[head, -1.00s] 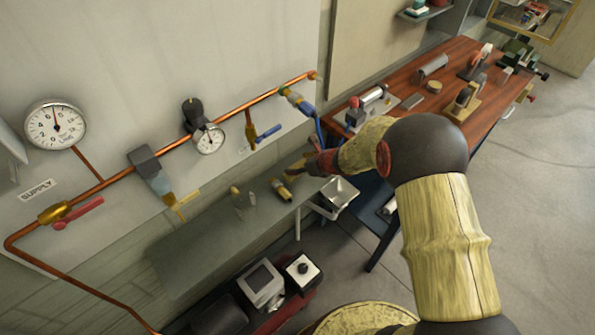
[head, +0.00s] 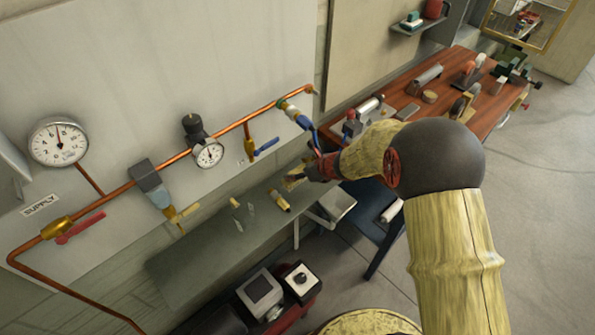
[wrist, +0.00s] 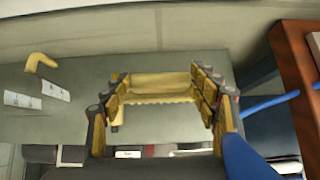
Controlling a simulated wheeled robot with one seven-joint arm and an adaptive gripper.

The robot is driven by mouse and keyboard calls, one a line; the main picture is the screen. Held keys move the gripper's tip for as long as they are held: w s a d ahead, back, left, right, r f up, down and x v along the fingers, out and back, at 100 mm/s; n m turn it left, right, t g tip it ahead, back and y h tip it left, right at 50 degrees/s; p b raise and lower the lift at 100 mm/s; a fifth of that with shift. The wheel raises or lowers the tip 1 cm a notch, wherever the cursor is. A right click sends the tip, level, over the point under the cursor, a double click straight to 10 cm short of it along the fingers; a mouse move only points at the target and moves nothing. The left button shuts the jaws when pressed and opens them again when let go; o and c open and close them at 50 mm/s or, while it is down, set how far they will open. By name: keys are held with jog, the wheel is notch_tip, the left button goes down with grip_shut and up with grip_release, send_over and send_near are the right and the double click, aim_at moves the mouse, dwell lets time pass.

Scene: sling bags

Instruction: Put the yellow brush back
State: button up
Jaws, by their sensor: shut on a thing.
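The yellow brush (wrist: 162,86) shows in the wrist view as a pale yellow block with a jagged lower edge, between the finger pads. My gripper (wrist: 158,100) is shut on it. In the head view my gripper (head: 312,172) is over the right end of the grey wall shelf (head: 190,262), and a small yellowish piece shows at its tip. The gap between brush and shelf is hard to judge. The far side of the brush is hidden.
A yellow-and-dark fitting (head: 279,201) and several small pieces lie on the shelf. A pale metal tray (head: 337,203) hangs by its right end. A copper pipe (head: 172,162) runs along the wall above. A wooden workbench (head: 445,105) with tools stands right.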

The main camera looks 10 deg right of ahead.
jog(key=s+r+p, duration=0.1)
jog(key=s+r, duration=0.3)
jog(key=s, duration=0.2)
jog(key=s+d+r+p, duration=0.1)
jog(key=s+r, duration=0.3)
jog(key=s, duration=0.2)
jog(key=shift+s, duration=0.3)
